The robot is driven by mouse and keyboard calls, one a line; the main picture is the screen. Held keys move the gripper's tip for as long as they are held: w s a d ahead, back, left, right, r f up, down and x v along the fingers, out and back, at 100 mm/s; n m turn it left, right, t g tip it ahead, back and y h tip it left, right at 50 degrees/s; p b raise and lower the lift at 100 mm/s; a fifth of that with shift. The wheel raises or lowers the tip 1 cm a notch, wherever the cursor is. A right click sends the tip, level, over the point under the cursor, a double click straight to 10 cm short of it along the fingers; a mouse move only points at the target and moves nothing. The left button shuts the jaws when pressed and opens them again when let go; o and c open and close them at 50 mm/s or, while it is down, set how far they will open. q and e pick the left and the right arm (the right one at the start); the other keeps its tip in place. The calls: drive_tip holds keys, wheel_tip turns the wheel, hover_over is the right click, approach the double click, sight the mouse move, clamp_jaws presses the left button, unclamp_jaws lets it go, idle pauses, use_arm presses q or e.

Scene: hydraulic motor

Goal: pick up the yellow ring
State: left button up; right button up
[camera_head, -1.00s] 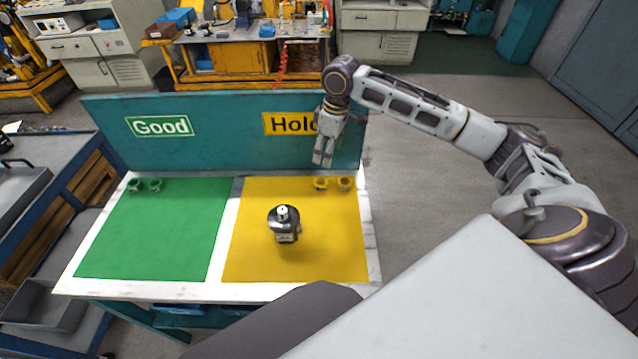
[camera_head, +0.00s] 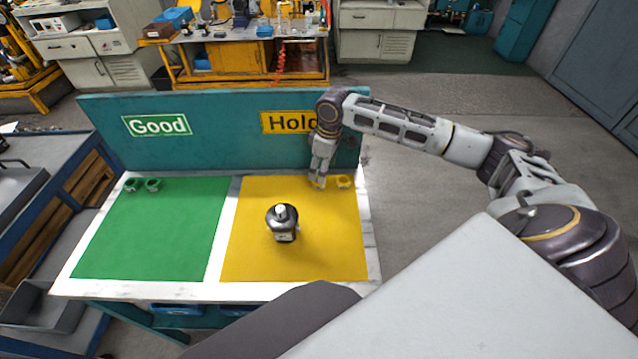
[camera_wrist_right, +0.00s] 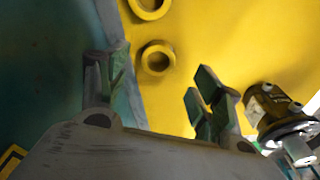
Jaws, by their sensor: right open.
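Two small yellow rings lie near the back edge of the yellow mat (camera_head: 250,262). One ring (camera_head: 343,182) shows clearly in the head view; the other is mostly hidden behind my right gripper (camera_head: 318,181). In the right wrist view, the nearer ring (camera_wrist_right: 143,58) is seen between the open fingers of my right gripper (camera_wrist_right: 155,68), a little beyond their tips, with nothing held. The farther ring (camera_wrist_right: 150,18) is cut by the top edge. Whether the fingers touch a ring cannot be told. My left gripper is not in view.
A dark and silver motor (camera_head: 283,222) stands mid-mat; in the right wrist view the motor (camera_wrist_right: 272,104) is beside the right finger. A teal back panel (camera_head: 225,140) rises behind the mats. The green mat (camera_head: 150,235) holds two green rings (camera_head: 152,185).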

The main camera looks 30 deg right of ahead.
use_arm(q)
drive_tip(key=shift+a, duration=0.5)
use_arm(e)
drive_tip(key=shift+f, duration=0.2)
drive_tip(key=shift+f, duration=0.1)
drive_tip(key=shift+w+f, duration=0.15)
drive_tip(key=shift+f, duration=0.5)
drive_tip(key=f, duration=0.2)
drive_tip(key=shift+w+a+f, duration=0.15)
drive_tip(key=shift+w+f, duration=0.15)
drive_tip(key=shift+f, duration=0.5)
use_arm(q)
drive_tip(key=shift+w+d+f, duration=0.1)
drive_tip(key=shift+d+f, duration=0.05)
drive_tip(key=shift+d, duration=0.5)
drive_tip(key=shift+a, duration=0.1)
